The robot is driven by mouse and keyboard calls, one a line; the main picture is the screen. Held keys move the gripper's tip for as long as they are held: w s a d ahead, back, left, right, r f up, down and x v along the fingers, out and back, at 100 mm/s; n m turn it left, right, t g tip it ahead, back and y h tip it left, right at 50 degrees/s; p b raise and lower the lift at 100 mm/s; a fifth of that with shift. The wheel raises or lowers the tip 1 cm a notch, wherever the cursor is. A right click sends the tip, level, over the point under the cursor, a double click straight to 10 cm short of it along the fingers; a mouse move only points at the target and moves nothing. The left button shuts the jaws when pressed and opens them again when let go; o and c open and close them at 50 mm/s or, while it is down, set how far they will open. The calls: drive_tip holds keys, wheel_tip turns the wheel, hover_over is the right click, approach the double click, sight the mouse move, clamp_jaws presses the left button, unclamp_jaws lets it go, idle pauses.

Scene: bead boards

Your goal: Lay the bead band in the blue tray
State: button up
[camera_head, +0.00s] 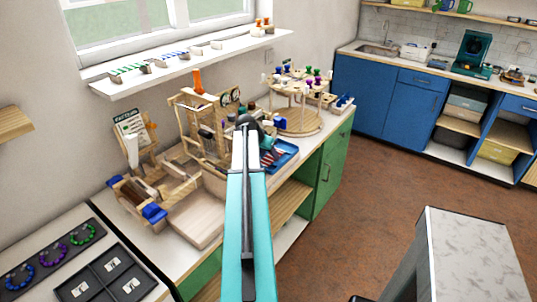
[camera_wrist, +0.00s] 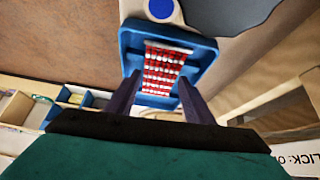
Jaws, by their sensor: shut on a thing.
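The bead band (camera_wrist: 165,66), with red and white rows, shows in the wrist view between the two dark fingers of my gripper (camera_wrist: 160,80), which is shut on it. The blue tray (camera_wrist: 204,56) lies behind the band, and the band falls within the tray's outline. I cannot tell whether the band touches the tray floor. A reddish part of the band (camera_head: 269,158) shows there. My arm hides the gripper.
A wooden loom-like frame (camera_head: 187,115) stands left of my arm. A round wooden rack with coloured pegs (camera_head: 300,92) stands behind the tray. In the wrist view, a compartment box (camera_wrist: 57,98) lies at left. Open floor (camera_head: 375,175) lies right of the bench.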

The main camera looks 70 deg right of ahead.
drive_tip(key=o, duration=1.2)
drive_tip(key=shift+o, duration=0.2)
drive_tip(key=shift+r, duration=0.15)
drive_tip(key=b+v, duration=0.2)
drive_tip(key=v, duration=1)
